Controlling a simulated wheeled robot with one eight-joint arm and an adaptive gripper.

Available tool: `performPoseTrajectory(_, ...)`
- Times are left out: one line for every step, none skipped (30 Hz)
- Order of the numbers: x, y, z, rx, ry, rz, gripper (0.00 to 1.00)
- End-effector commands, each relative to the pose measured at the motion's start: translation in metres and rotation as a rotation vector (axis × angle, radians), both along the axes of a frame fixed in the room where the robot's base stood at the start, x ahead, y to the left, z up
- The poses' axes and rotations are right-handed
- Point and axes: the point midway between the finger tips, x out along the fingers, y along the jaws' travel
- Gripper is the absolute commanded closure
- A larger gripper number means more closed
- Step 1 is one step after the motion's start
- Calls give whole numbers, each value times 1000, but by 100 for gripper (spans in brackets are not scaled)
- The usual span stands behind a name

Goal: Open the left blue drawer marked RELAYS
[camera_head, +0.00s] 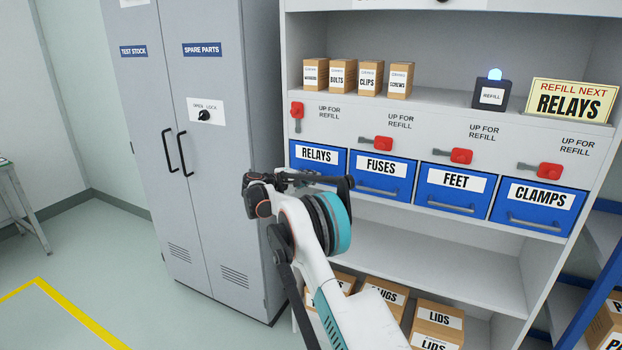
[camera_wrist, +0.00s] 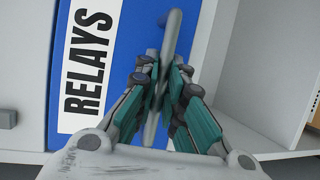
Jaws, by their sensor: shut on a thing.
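The blue RELAYS drawer (camera_head: 336,171) is the leftmost of the drawer row and looks closed, level with its neighbours. My gripper (camera_wrist: 162,85) is at its front, shut on the grey bar handle (camera_wrist: 173,30) that runs between its fingers in the wrist view. There the drawer's blue face (camera_wrist: 122,50) and white RELAYS label (camera_wrist: 88,65) show beside the fingers. In the head view my arm covers the lower part of the drawer. The red lever (camera_head: 297,110) above this drawer stands upright.
Blue FUSES (camera_head: 378,167), FEET (camera_head: 451,181) and CLAMPS (camera_head: 540,192) drawers sit to the right, with their red levers sideways. A grey cabinet (camera_head: 215,150) stands close on the left. The shelf (camera_head: 440,253) below is bare; boxes stand lower down.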

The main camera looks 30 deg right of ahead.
Motion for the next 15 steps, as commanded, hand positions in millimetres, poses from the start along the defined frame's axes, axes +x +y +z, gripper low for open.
performPoseTrajectory(-1,2,0,1,0,0,100)
performPoseTrajectory(-3,4,0,1,0,1,100)
performPoseTrajectory(-5,7,0,1,0,1,100)
performPoseTrajectory(-7,11,0,1,0,2,100)
performPoseTrajectory(-10,14,0,1,0,2,100)
performPoseTrajectory(-14,20,0,1,0,3,100)
performPoseTrajectory(-18,26,0,1,0,2,100)
performPoseTrajectory(-22,31,0,1,0,2,100)
performPoseTrajectory(-28,38,0,1,0,3,100)
performPoseTrajectory(-33,45,0,1,0,4,100)
performPoseTrajectory(-38,51,0,1,0,3,100)
performPoseTrajectory(-45,60,0,1,0,3,100)
performPoseTrajectory(-51,67,0,1,0,3,100)
performPoseTrajectory(-56,73,0,1,0,4,100)
performPoseTrajectory(-63,82,0,1,0,3,100)
